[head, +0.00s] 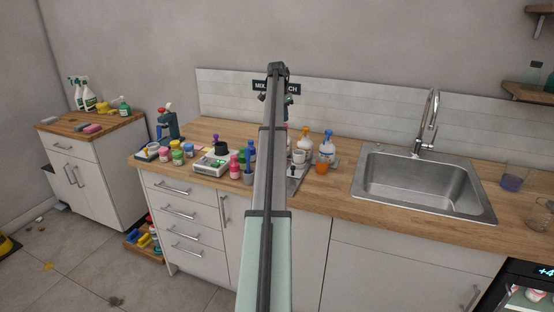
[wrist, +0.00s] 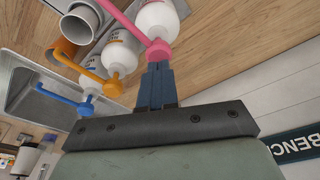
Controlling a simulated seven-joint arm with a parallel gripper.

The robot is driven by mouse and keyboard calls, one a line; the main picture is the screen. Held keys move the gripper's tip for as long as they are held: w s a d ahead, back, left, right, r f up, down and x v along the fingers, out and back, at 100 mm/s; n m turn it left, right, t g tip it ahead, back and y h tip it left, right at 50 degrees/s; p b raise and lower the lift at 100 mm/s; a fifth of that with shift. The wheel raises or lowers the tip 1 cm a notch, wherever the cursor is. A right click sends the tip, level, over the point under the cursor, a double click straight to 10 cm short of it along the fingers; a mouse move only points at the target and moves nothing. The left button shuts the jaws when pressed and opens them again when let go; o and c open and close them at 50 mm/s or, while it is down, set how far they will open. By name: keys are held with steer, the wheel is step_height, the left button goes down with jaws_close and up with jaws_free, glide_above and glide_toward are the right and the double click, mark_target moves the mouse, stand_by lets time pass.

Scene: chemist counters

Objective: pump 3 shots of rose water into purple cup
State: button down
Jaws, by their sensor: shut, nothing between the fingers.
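A white bottle with a pink pump (wrist: 158,50) shows in the wrist view, likely the rose water; no label is readable. My gripper (wrist: 158,68) is shut and empty, its fingertips at the pink pump head; I cannot tell whether they touch it. In the head view my gripper (head: 288,110) is above the counter by the bottles, and my arm hides the pink-pump bottle. No cup I can be sure is the purple cup shows near it. A glass with a purple lower part (head: 512,180) stands right of the sink.
Bottles with an orange pump (head: 304,145) and a blue pump (head: 327,148) stand close beside. A white cup (head: 298,156) and an orange cup (head: 321,168) stand in front. The sink (head: 425,185) is to the right; small jars (head: 177,155) crowd the left.

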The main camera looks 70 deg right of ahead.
steer(key=shift+f, duration=0.3)
steer(key=shift+f, duration=1)
steer(key=shift+r, duration=1.4)
steer(key=shift+f, duration=0.2)
